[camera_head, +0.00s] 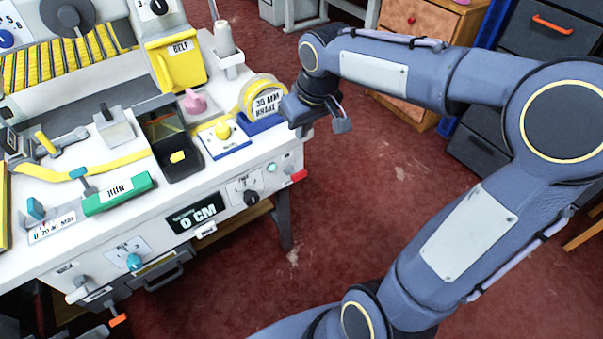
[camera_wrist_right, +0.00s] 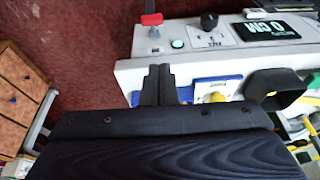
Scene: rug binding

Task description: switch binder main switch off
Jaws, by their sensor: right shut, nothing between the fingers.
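The binder (camera_head: 225,190) is a white bench-like machine. A red-ended switch lever (camera_head: 299,175) sits at the right end of its front panel, beside a lit green lamp (camera_head: 271,168); it looks like the main switch. In the right wrist view the red lever (camera_wrist_right: 152,19) and the green lamp (camera_wrist_right: 178,44) show at the top. My right gripper (camera_wrist_right: 158,85) is shut and empty, its fingers over the binder's right edge and apart from the lever. In the head view my right gripper (camera_head: 298,108) is beside the tape roll. My left gripper is out of view.
The tape roll (camera_head: 262,97) and a yellow knob on a blue-edged plate (camera_head: 224,131) stand near the binder's right edge. A black dial (camera_head: 251,197) and display (camera_head: 197,212) are on the front. Open red floor (camera_head: 370,200) lies to the right; drawers stand behind.

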